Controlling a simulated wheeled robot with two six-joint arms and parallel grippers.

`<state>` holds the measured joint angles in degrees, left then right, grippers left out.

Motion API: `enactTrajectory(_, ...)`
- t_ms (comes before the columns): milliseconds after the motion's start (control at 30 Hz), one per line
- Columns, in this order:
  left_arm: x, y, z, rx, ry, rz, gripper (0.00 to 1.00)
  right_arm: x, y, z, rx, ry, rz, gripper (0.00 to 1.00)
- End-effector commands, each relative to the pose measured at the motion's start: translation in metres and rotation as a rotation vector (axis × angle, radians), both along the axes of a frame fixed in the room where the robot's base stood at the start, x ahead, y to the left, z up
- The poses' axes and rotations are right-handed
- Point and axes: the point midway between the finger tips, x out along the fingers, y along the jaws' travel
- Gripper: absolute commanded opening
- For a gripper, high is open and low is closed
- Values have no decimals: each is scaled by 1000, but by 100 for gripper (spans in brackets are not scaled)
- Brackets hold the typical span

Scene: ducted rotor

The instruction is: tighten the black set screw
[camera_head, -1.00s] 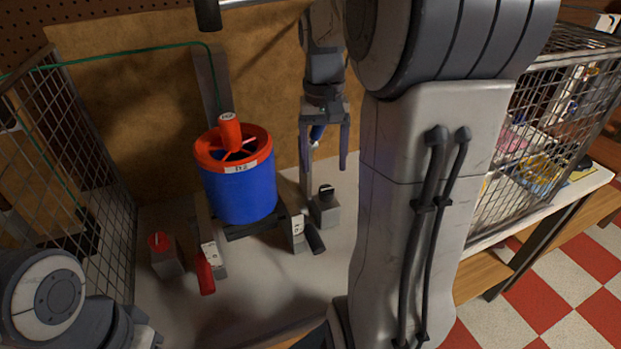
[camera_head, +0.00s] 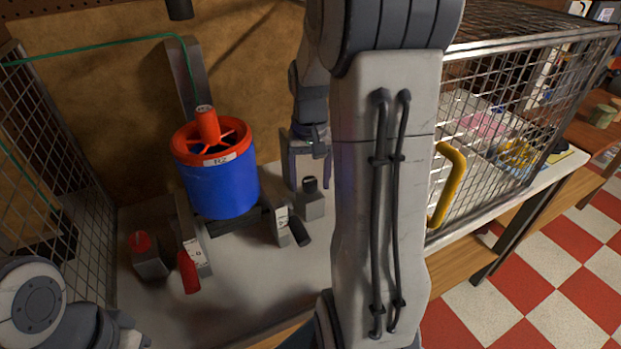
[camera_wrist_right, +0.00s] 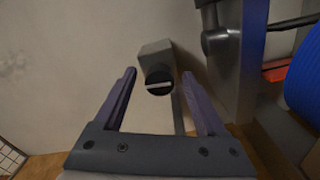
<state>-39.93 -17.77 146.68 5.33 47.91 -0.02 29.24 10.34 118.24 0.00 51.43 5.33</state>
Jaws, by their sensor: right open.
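The black set screw (camera_head: 310,183) is a dark round head with a pale slot line, on a small grey block right of the blue and red ducted rotor (camera_head: 222,187). In the right wrist view the screw (camera_wrist_right: 160,81) lies between the fingers, with its slot nearly level in the picture. My right gripper (camera_head: 309,170) is open, its fingers pointing down on either side of the screw head. In the right wrist view the gripper (camera_wrist_right: 158,76) shows gaps on both sides, and I see no contact. Only part of my left arm shows at lower left; its gripper is not in view.
A red knob (camera_head: 141,241) on a grey block, a red handle (camera_head: 188,272) and a black handle (camera_head: 300,232) stand around the rotor. Wire mesh walls (camera_head: 85,180) border the left side. A wire cage (camera_head: 510,120) with a yellow handle (camera_head: 449,185) is at right.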

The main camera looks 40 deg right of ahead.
Motion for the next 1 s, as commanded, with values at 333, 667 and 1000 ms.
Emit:
enactTrajectory(333,0,0,0,0,0,0,50,0,0,0,0,0,0,8)
enactTrajectory(667,0,0,3,0,0,0,50,0,0,1,0,0,-26,0)
enactTrajectory(1000,0,0,17,0,0,0,50,1,0,3,0,0,-225,0)
